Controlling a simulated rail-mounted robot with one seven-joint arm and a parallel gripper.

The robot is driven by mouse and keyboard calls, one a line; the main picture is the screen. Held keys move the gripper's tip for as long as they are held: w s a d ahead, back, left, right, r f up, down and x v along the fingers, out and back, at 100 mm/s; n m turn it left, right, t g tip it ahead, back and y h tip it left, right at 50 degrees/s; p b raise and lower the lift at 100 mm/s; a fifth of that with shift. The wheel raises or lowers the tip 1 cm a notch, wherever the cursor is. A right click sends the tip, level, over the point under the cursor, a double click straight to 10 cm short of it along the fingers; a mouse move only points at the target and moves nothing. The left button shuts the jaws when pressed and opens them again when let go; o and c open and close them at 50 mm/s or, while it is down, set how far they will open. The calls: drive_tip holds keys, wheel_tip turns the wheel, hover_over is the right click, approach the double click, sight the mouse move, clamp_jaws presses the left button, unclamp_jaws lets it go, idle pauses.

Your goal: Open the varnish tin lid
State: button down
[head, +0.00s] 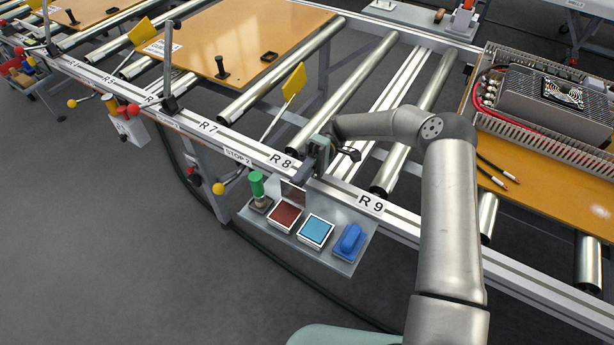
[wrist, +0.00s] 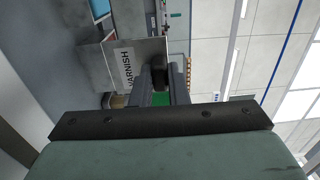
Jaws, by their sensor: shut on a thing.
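The varnish tin (head: 285,217) is a square tin with a dark red inside, on the grey side shelf. Its lid (head: 293,192) stands raised at the tin's back edge. In the wrist view the lid (wrist: 108,62) is a grey plate with a VARNISH label. My gripper (head: 308,173) is just behind the raised lid, at the rail near R8. In the wrist view my gripper (wrist: 162,85) is shut on a dark knob (wrist: 160,70) at the lid's face. The fingertips are partly hidden in the head view.
A blue square tin (head: 316,231), a blue block-like tool (head: 349,240) and a green-handled brush (head: 257,186) share the shelf (head: 345,266). The rail (head: 400,225) and rollers (head: 345,85) lie close behind. An orange board with electrical gear (head: 545,95) is at right.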

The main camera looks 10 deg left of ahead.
idle(0.4)
drive_tip(key=c, duration=1.4)
unclamp_jaws()
drive_tip(key=shift+r, duration=0.1)
